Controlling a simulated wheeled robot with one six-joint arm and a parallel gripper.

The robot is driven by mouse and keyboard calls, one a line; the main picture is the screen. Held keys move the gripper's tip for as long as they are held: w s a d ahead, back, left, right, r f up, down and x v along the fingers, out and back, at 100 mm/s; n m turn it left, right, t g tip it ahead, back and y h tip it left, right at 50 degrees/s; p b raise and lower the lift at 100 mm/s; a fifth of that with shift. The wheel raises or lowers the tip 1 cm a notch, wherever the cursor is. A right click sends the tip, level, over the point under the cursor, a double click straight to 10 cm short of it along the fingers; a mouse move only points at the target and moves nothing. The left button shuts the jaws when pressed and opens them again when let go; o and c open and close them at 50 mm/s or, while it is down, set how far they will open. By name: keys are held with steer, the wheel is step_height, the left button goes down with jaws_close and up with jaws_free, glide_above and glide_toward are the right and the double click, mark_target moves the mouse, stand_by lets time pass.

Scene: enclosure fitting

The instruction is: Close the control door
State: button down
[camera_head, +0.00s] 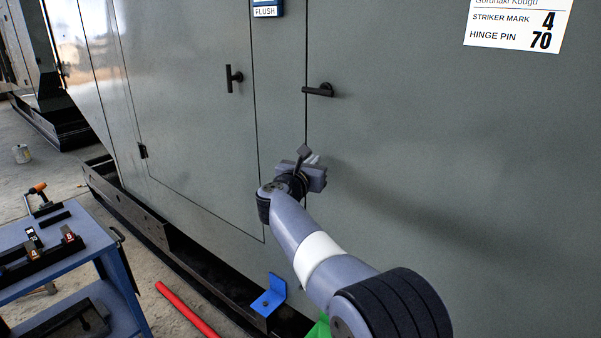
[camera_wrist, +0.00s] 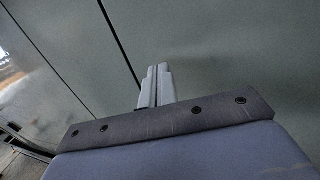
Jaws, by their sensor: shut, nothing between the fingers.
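The grey enclosure front fills most of the head view. A door panel (camera_head: 190,120) outlined by thin dark seams shows at left, with a black upright handle (camera_head: 234,78) and a small black hinge (camera_head: 142,151). It looks about level with the surrounding face. Right of it, a black level handle (camera_head: 318,90) sits beside another upright seam. I cannot tell which panel is the control door. My gripper (camera_head: 312,160) is below the level handle, close to that seam. In the wrist view its fingers (camera_wrist: 157,72) are together and empty against the grey panel; contact is unclear.
A blue cart (camera_head: 120,290) with tools stands at lower left. A red bar (camera_head: 186,310) lies on the floor. A blue bracket (camera_head: 268,295) sits at the enclosure's dark base rail (camera_head: 160,225). A white label (camera_head: 518,22) and a "FLUSH" sign (camera_head: 267,9) are above.

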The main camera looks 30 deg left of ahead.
steer(key=s+a+b, duration=0.1)
steer(key=s+b, duration=0.1)
steer(key=s, duration=0.8)
steer(key=shift+f, duration=0.1)
